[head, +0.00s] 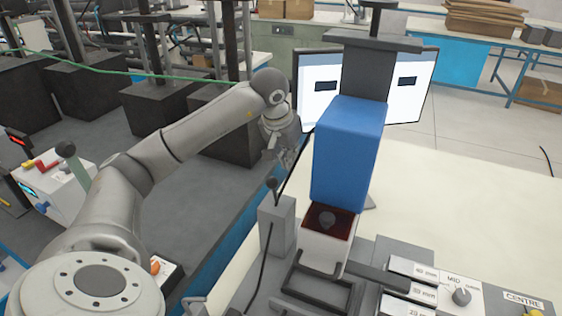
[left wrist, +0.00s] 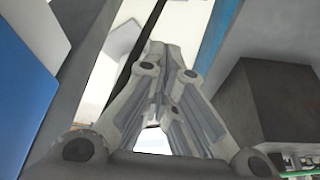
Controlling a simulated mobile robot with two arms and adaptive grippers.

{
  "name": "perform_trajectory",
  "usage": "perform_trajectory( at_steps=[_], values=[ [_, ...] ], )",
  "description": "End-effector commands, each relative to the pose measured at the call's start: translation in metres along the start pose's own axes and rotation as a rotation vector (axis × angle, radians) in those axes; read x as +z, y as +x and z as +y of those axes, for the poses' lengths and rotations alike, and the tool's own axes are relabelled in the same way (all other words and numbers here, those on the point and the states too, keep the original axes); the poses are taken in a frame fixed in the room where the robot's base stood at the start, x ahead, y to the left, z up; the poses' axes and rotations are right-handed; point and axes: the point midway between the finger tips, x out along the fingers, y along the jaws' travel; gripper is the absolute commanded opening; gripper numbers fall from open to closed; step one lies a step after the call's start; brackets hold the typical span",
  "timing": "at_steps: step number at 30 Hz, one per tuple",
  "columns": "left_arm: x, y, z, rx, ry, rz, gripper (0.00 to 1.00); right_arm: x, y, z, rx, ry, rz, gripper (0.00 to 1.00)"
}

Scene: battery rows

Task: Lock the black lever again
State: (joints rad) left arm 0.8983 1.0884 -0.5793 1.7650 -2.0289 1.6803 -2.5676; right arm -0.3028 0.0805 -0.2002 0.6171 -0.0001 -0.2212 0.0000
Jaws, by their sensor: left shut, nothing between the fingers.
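A thin black lever (head: 293,166) slants up and to the right from a grey block (head: 277,222) beside the blue press head (head: 346,155). A small dark ball knob (head: 271,184) stands at the top of that block. My left gripper (head: 288,157) is close to the lever on its left side, shut and empty; I cannot tell whether it touches. In the left wrist view the shut fingers (left wrist: 172,52) point up, with a dark slanting bar (left wrist: 141,52) behind them, probably the lever. My right gripper is not in view.
A dark red recess (head: 326,222) with a round grey part sits under the blue head. Labelled blocks and a knob (head: 461,296) stand at the lower right. The pale tabletop (head: 480,200) is clear to the right. A monitor (head: 415,85) stands behind the press.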

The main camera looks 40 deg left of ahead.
Motion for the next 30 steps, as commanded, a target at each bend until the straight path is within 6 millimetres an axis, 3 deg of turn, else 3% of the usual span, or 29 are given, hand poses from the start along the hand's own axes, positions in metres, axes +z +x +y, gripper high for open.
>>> perform_trajectory(
  at_steps=[6, 12, 25, 30],
  values=[
    [0.024, -0.007, -0.001, -0.003, 0.003, -0.001, 0.0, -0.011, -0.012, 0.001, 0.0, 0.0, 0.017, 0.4],
    [0.035, -0.011, 0.0, -0.001, 0.002, 0.0, 0.0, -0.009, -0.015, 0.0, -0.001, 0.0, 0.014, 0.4],
    [0.038, -0.011, 0.0, 0.0, 0.001, 0.001, 0.0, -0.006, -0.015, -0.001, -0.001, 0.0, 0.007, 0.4],
    [0.042, -0.009, 0.0, -0.006, 0.002, 0.028, 0.0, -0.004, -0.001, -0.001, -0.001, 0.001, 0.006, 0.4]
  ],
)
